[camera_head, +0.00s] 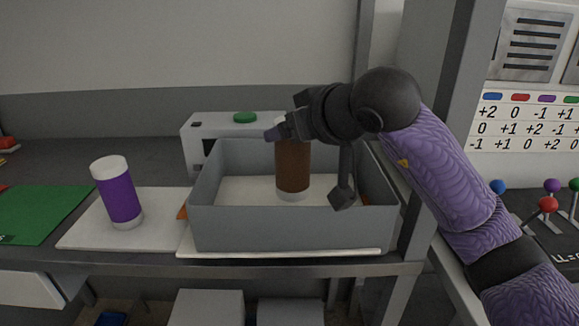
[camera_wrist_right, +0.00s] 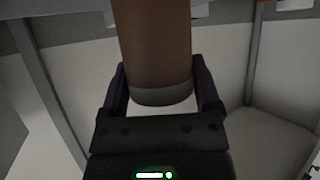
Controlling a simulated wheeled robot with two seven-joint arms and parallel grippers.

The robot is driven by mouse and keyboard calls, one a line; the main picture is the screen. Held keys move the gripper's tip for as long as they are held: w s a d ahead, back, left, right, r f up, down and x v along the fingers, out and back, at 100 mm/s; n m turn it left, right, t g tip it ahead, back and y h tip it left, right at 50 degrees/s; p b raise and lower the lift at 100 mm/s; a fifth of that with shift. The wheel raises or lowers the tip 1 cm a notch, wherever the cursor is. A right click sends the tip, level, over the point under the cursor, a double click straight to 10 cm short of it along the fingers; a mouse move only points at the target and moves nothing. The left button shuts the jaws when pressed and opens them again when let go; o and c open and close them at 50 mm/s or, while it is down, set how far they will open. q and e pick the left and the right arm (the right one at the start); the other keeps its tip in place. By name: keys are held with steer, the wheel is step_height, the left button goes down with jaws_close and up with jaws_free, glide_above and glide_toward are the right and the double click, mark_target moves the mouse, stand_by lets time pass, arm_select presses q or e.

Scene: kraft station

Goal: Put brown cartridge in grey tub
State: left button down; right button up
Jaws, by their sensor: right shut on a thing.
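The brown cartridge (camera_head: 293,166) is upright inside the grey tub (camera_head: 296,228), with its pale lower end near the tub's floor. I cannot tell whether it touches the floor. My right gripper (camera_head: 281,131) reaches in from the right and is shut on the cartridge's upper part, hiding its top. In the right wrist view the cartridge (camera_wrist_right: 155,45) stands between the two fingers of the gripper (camera_wrist_right: 162,88). My left gripper is in neither view.
A purple cartridge (camera_head: 119,196) with white ends stands on a white mat (camera_head: 80,232) left of the tub. A white box with a green button (camera_head: 245,117) is behind the tub. A green mat (camera_head: 38,212) lies far left. A grey post (camera_head: 436,110) rises at the right.

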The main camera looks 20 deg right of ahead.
mark_target(303, 155)
step_height(303, 155, down, 4)
steer(key=shift+r+b, duration=0.2)
steer(key=shift+b, duration=0.45)
steer(key=shift+r, duration=0.2)
steer(key=shift+f, duration=0.35)
steer(key=shift+f+b, duration=0.25)
steer(key=shift+b, duration=0.05)
steer(key=o, duration=1.3)
